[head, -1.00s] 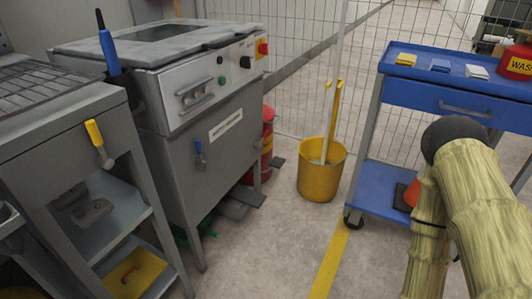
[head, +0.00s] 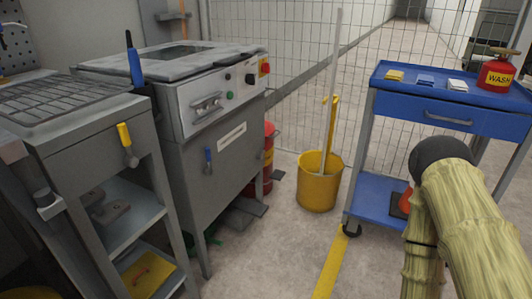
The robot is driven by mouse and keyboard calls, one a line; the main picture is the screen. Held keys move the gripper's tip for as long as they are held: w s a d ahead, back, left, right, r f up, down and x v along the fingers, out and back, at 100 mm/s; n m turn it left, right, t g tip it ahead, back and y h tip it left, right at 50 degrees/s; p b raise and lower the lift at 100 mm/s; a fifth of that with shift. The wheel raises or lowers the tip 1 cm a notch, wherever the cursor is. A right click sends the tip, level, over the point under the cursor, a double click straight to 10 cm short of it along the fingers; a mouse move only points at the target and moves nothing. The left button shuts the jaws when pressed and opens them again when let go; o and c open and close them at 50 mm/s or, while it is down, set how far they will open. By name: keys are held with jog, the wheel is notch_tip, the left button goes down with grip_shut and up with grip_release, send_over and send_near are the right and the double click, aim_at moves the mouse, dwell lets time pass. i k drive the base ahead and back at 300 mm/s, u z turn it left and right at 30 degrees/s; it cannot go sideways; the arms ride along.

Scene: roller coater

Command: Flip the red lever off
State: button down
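No lever that I can clearly name as the red lever shows. A small red switch (head: 264,67) on a yellow plate sits at the right end of the grey machine's front panel; its setting is too small to read. A lever with a yellow handle (head: 124,135) hangs on the front of the left bench. A lever with a blue handle (head: 208,154) is on the machine's lower front. A reddish handle (head: 142,272) lies on a yellow plate on the bench's bottom shelf. My arm shows at the right; my gripper is out of view.
The grey machine (head: 190,180) stands beside the grey bench (head: 85,160). A yellow bucket (head: 319,188) with a mop and a red cylinder (head: 267,165) stand near the mesh fence. A blue cart (head: 445,118) is at the right. Floor is free in front of the machine.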

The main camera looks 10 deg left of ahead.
aim_at(260, 157)
jog(key=u, duration=1.1)
jog(key=i, duration=0.5)
